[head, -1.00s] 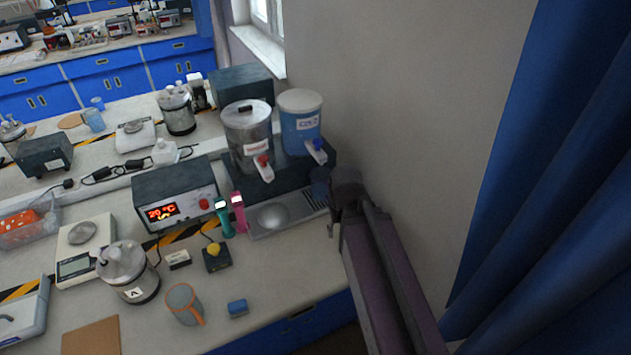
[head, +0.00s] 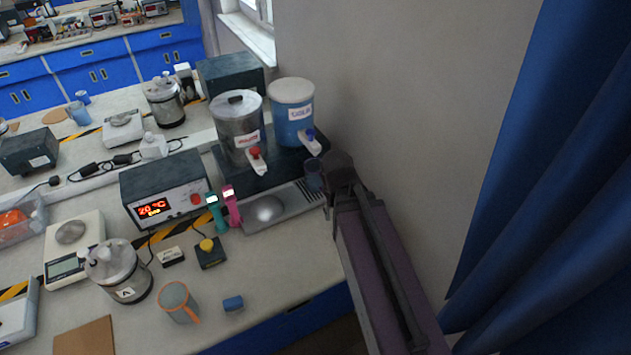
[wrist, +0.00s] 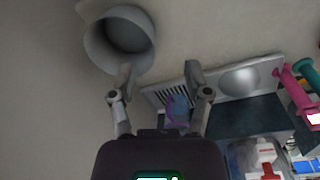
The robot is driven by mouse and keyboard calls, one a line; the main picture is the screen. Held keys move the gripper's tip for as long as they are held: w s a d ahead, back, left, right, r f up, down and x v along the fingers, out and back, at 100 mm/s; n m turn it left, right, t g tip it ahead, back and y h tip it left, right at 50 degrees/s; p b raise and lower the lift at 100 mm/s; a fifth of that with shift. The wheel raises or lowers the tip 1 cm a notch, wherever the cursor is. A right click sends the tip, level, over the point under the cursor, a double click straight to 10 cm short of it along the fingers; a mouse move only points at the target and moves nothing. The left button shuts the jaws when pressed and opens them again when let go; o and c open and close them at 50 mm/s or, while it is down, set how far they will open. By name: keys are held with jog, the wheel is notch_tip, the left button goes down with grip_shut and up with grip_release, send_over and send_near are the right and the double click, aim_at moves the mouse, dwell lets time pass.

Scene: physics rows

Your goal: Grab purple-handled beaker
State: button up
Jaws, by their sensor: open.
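A small blue-grey beaker (head: 313,174) stands at the right end of the metal drip tray, under the blue dispenser, partly hidden by my arm. In the wrist view, a small bluish beaker with purple on it (wrist: 178,109) shows at the slotted grate, beyond my fingers and nearer the right one. My gripper (wrist: 159,70) is open and empty, its fingers apart. In the head view my own arm hides most of the gripper. The beaker's handle is not clear in the head view.
The steel dispenser (head: 238,126) and blue dispenser (head: 291,112) stand behind the tray (head: 285,208). Pink (head: 231,207) and teal (head: 216,212) handheld devices stand left of it. A large grey round vessel (wrist: 120,38) is near my left finger. A wall is close on the right.

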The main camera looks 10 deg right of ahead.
jog(key=w+f+m+t+h+b, duration=0.1)
jog(key=w+f+m+h+b, duration=0.15)
jog(key=w+f+b, duration=0.2)
jog(key=m+t+h+b, duration=0.7)
jog(key=t+b, duration=0.1)
jog(key=b, duration=0.3)
send_near(317, 179)
notch_tip(317, 179, up, 4)
jog(key=shift+w+r+n, duration=0.2)
jog(key=shift+w+n, duration=0.05)
jog(key=shift+w, duration=0.15)
jog(key=shift+d+f, duration=0.1)
jog(key=b+x, duration=0.2)
jog(key=x, duration=0.6)
jog(key=shift+f+b, duration=0.15)
jog(key=shift+b, duration=0.25)
jog(key=shift+w+d, duration=0.1)
jog(key=shift+d, duration=0.05)
